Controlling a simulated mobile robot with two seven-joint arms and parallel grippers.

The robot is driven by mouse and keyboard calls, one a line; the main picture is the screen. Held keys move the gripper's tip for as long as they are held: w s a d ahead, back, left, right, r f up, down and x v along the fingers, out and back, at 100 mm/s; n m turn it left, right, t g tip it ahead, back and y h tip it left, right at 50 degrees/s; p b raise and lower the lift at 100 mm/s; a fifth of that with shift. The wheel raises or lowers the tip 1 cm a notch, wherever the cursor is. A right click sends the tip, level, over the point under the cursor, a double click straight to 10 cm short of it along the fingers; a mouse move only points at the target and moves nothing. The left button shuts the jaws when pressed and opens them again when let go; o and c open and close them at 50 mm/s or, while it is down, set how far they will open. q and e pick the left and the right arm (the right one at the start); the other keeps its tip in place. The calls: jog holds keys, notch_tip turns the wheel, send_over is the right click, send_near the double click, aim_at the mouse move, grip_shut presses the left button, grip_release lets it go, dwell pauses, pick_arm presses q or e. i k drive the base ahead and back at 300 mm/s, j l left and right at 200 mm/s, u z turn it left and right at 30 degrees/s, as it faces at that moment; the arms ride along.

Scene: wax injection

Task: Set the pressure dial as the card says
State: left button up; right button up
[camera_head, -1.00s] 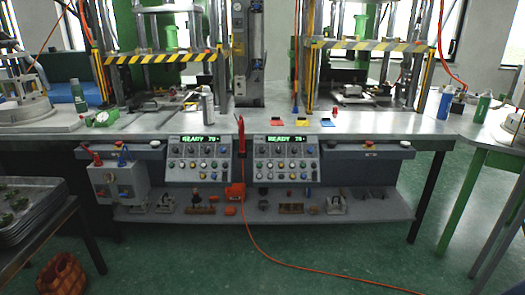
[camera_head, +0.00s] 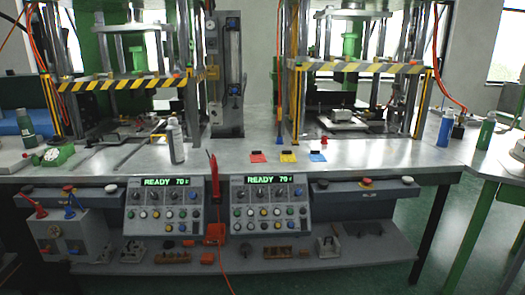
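Two control panels hang under the bench front, a left panel (camera_head: 165,205) and a right panel (camera_head: 271,204). Each has a lit green display reading READY and what looks like 70, plus rows of knobs and coloured buttons. Which knob is the pressure dial is too small to tell. A column with gauges (camera_head: 223,75) stands between the two presses. Neither of my grippers is in view.
Two presses with striped guards (camera_head: 120,83), (camera_head: 362,67) stand on the bench (camera_head: 230,150). A grey spray bottle (camera_head: 175,140) stands near the left press. A lower shelf (camera_head: 350,250) holds small parts. A red hose hangs between the panels.

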aim_at(241, 195)
jog(key=i+l, duration=0.1)
jog(key=i, duration=0.45)
jog(key=i+l, duration=0.1)
jog(key=i, duration=0.45)
jog(key=i+l, duration=0.15)
jog(key=i, duration=0.45)
